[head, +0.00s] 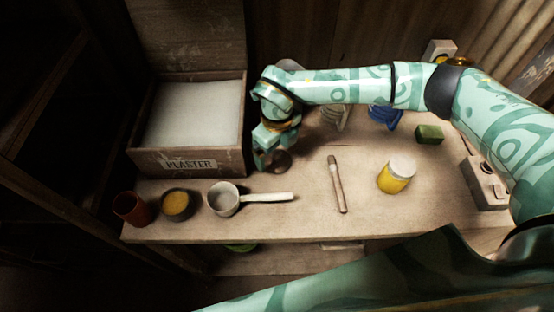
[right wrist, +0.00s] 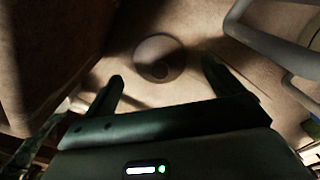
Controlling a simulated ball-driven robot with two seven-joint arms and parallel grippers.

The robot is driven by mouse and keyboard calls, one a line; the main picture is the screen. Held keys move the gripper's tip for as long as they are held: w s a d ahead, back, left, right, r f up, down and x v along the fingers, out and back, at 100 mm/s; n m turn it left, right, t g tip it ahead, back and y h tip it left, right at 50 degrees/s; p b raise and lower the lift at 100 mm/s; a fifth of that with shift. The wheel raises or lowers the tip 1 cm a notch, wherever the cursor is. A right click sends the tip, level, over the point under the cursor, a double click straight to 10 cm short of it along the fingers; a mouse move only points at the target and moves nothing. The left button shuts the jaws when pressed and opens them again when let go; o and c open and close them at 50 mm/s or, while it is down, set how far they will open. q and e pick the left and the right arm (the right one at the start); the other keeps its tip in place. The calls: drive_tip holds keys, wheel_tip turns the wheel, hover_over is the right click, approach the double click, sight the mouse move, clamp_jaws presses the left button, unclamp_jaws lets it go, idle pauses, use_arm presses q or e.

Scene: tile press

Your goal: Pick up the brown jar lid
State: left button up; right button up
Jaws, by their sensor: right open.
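The brown jar lid (head: 281,163) is a small round dark disc on the wooden bench, just right of the plaster box. My right gripper (head: 275,153) points down over it and partly covers it in the head view. In the right wrist view the whole lid (right wrist: 160,58) shows as a brown disc with a raised round middle. The open fingers of my right gripper (right wrist: 163,76) stand on either side of the view, the lid lying between and slightly beyond their tips. Nothing is between the fingers. My left gripper is not in view.
The plaster box (head: 190,160) stands close left of the lid. In front are a saucepan (head: 224,199), an ochre bowl (head: 177,204) and a red cup (head: 131,209). Bare bench separates lid and stick.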

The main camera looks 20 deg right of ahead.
wheel_tip(320, 180, down, 3)
drive_tip(key=shift+r, duration=0.2)
drive_tip(key=c, duration=1.1)
drive_tip(key=shift+r, duration=0.1)
